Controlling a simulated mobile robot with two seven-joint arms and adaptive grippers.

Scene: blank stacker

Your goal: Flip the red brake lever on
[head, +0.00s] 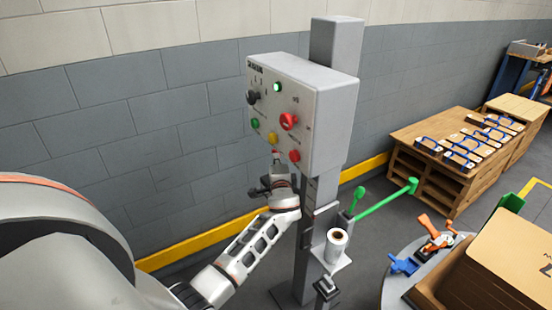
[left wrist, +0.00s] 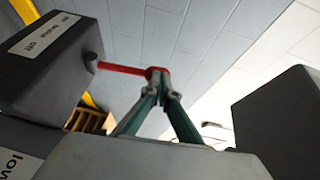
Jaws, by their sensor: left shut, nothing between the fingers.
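A red lever (left wrist: 122,68) shows in the left wrist view. It runs from the rounded nub of a dark grey labelled block (left wrist: 50,45) to my left gripper's fingertips. My left gripper (left wrist: 159,85) is shut and empty. Its tips overlap the red lever's end in this view; I cannot tell if they touch. In the head view my left gripper (head: 275,158) points up below the lower front of a grey control box (head: 325,92). A small red bit shows at its tips there, too small to make out. My right gripper is not in view.
The box stands on a grey post (head: 333,40) and carries a red knob (head: 288,121), a red button (head: 294,155) and coloured buttons. Below are a white roll (head: 337,240) and a green handle (head: 385,200). A cardboard box (head: 510,260) stands at right.

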